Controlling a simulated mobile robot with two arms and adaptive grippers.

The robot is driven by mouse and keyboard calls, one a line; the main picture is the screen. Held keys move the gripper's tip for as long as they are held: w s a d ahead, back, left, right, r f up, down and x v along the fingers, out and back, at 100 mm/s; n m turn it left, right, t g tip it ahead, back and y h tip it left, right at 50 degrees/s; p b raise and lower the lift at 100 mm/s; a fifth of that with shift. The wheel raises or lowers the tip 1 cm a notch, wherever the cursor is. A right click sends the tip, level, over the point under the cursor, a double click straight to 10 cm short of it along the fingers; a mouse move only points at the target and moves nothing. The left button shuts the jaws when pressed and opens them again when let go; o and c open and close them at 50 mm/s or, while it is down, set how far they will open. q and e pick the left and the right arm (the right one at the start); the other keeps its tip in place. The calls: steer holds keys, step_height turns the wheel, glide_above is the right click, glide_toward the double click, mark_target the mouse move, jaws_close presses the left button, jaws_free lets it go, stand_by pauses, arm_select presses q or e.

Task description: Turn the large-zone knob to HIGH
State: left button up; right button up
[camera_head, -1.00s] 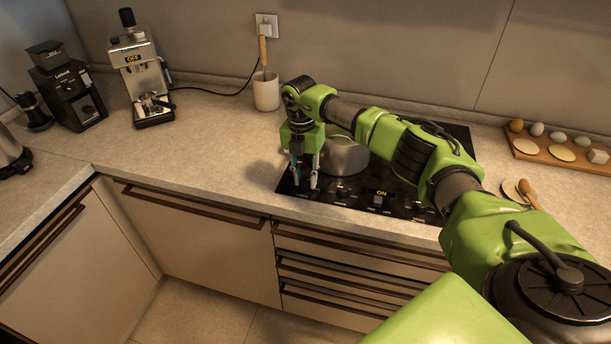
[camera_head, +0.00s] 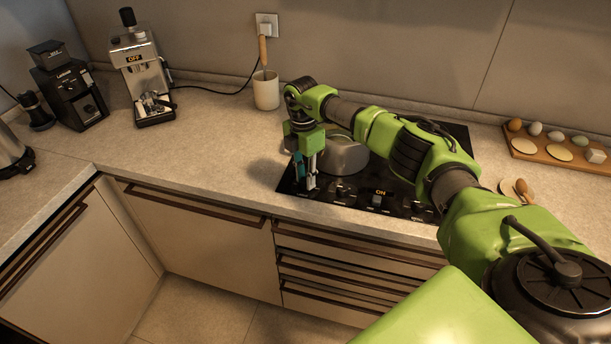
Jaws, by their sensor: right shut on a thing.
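The black cooktop (camera_head: 345,199) is set in the counter, with a row of small knobs along its front edge and a lit "ON" display (camera_head: 380,192). My right gripper (camera_head: 307,184) points down at the left front of the cooktop. Its fingers are shut on a small knob there, which the fingers hide, so its setting cannot be read. A grey metal pot (camera_head: 345,156) stands on the cooktop just right of the gripper, partly behind my arm. My left gripper is not in view.
A coffee machine (camera_head: 143,75) showing "OFF" and a black grinder (camera_head: 72,92) stand at left. A wooden board (camera_head: 545,152) with eggs lies at right. The counter left of the cooktop is clear.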

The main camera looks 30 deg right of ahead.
mark_target(304, 178)
steer(key=shift+w+r, duration=0.1)
steer(key=o, duration=1.1)
step_height(304, 178, up, 12)
steer(key=shift+w, duration=0.25)
